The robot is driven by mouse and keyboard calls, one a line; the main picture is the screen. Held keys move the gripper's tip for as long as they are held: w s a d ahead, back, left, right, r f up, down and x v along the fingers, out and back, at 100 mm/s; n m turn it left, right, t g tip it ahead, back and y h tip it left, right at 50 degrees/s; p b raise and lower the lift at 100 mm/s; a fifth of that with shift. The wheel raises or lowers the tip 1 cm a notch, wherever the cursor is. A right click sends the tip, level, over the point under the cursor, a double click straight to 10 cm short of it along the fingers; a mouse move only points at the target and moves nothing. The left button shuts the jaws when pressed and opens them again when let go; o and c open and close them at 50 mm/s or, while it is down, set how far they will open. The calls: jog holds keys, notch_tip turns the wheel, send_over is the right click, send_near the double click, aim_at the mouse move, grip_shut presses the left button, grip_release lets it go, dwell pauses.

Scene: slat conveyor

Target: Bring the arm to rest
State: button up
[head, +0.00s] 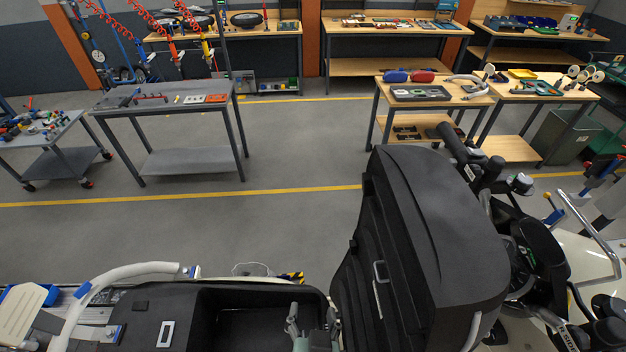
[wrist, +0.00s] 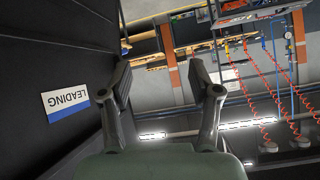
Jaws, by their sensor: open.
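My gripper shows at the bottom of the head view (head: 312,318), fingers up, over or beside the open black box (head: 165,303); I cannot tell the exact gap. In the wrist view my gripper (wrist: 163,85) has its two dark fingers spread apart with nothing between them. A dark panel with a white and blue label (wrist: 66,102) reading "LEADING" upside down stands close to the left finger. A large black lid-like shell (head: 425,225) stands upright just right of my gripper in the head view. The rest of my arm is mostly hidden.
A white curved tube (head: 110,280) lies left of the black box. Black and white machinery (head: 540,250) crowds the right. Grey workbench (head: 170,97), trolley (head: 45,140) and wooden tables (head: 430,92) stand farther back. The grey floor between is clear.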

notch_tip(320, 180, up, 8)
jog(key=w+a+n+t, duration=0.1)
jog(key=n, duration=0.1)
jog(key=shift+w+a+r+n+t, duration=0.2)
jog(key=shift+w+n+t, duration=0.1)
jog(key=shift+w+n, duration=0.1)
jog(key=shift+f, duration=0.1)
dwell(1.7)
